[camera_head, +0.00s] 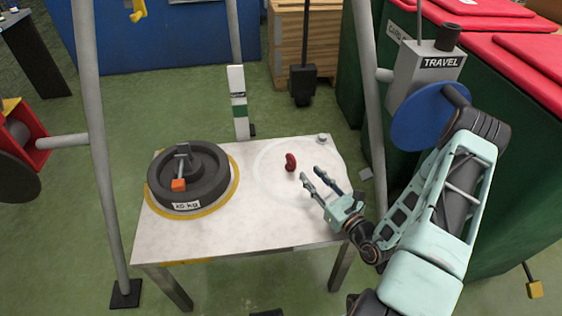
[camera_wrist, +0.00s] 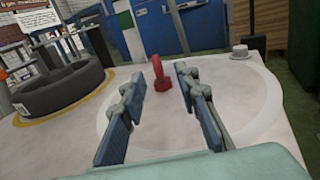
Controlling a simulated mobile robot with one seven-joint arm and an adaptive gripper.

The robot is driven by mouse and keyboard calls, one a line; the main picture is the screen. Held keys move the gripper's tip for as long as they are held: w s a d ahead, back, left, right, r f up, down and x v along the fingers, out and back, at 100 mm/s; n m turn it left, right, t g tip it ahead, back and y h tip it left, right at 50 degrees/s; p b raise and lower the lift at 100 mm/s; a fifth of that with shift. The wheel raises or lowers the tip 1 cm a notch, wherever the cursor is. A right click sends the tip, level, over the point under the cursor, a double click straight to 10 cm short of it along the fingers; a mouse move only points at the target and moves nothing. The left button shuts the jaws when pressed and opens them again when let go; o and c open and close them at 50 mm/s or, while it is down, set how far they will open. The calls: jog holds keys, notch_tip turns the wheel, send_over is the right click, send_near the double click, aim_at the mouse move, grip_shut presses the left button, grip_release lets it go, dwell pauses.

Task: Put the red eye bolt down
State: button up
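The red eye bolt (camera_head: 291,162) stands on the pale table (camera_head: 262,226), inside a faint ring marked on its right half. In the wrist view the red eye bolt (camera_wrist: 158,78) looks upright, with its wider red base on the tabletop. My gripper (camera_head: 310,174) is open and empty, low over the table. Its two fingers point at the bolt from the right and front, with the bolt just ahead of the tips. In the wrist view the bolt shows in the gap between the fingers, and no finger appears to touch it.
A dark round weight (camera_head: 188,186) marked in kg sits on a yellow ring at the table's left. A small grey knob (camera_head: 322,138) is at the back right corner. Grey posts flank the table. A blue disc (camera_head: 428,116) and TRAVEL box (camera_head: 430,72) are near my arm.

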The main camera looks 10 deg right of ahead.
aim_at(294, 159)
jog(key=b+x, duration=0.1)
jog(key=x, duration=0.4)
jog(key=shift+w+a, duration=0.1)
jog(key=shift+a, duration=0.05)
jog(key=b+x, duration=0.1)
jog(key=x, duration=0.1)
jog(key=b+x, duration=0.1)
jog(key=x, duration=0.1)
jog(key=shift+a+f, duration=0.2)
jog(key=shift+a, duration=0.2)
jog(key=shift+w+a+r, duration=0.1)
jog(key=shift+w+a, duration=0.05)
jog(key=shift+w, duration=0.3)
grip_shut()
